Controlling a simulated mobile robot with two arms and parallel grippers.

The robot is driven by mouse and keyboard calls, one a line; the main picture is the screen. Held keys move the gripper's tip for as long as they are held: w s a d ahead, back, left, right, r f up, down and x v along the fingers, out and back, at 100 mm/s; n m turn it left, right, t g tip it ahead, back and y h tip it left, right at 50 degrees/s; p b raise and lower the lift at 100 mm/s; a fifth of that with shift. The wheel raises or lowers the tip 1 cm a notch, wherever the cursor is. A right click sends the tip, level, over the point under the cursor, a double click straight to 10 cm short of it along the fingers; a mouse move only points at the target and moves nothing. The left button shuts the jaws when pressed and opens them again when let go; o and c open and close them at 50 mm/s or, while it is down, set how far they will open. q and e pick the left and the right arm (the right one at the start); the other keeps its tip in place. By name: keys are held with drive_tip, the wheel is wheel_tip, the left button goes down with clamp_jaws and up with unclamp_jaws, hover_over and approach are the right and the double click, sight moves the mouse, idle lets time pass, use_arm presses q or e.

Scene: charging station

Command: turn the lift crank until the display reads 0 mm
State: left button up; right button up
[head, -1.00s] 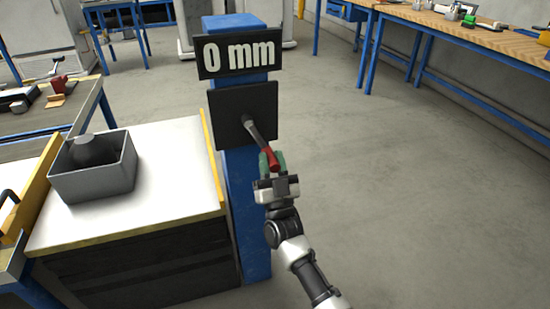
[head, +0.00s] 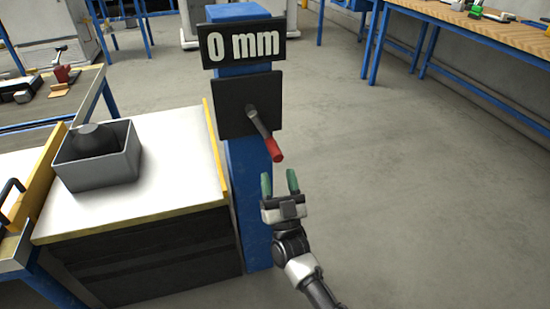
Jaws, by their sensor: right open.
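The display (head: 241,44) at the top of the blue post reads 0 mm. The lift crank (head: 259,123) comes out of a black plate (head: 232,109) below the display. Its arm slants down to the right and ends in a red handle (head: 273,150). My right gripper (head: 279,182) is open and empty just below the red handle, apart from it, with its green fingertips pointing up toward it. My left gripper is not in view.
A white-topped lift table (head: 165,178) with yellow edges stands left of the post. On it is a grey bin (head: 98,180) with a dark rounded object inside. A wooden workbench (head: 480,30) stands at the back right. The floor to the right is clear.

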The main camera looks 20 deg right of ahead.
drive_tip(key=v, duration=0.4)
drive_tip(key=shift+s, duration=0.1)
idle(0.3)
drive_tip(key=shift+f+y, duration=0.1)
drive_tip(key=shift+y, duration=0.2)
